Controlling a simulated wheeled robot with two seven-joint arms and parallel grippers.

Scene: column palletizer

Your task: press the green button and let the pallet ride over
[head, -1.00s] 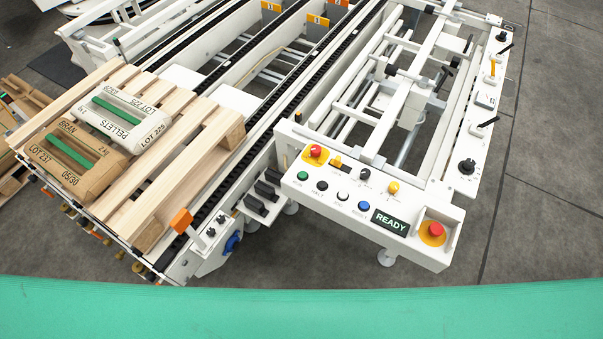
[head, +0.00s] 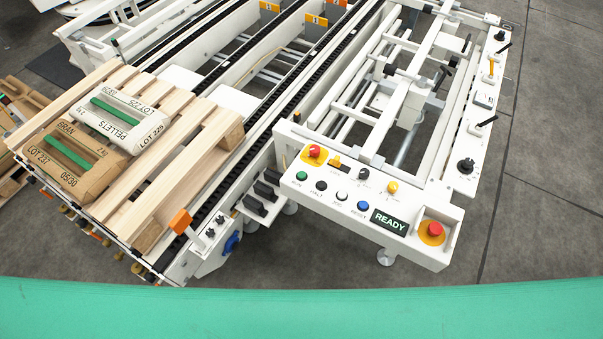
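The green button (head: 302,176) sits at the left end of the white control panel (head: 290,195), above a RUN label. Black, white and blue buttons follow it to the right, then a display (head: 390,222) reading READY. The wooden pallet (head: 150,190) rests on the conveyor at the left. It carries a white PELLETS bag (head: 150,113) and a brown BRAN bag (head: 85,180), each with a green strip. Neither of my grippers is in the picture.
Red stop buttons (head: 435,229) and (head: 314,151) sit on yellow bases on the panel. Black chain tracks (head: 270,125) run away from the pallet toward the back. An orange-capped part (head: 180,221) stands by the pallet's near corner. Grey floor (head: 545,220) is clear at the right.

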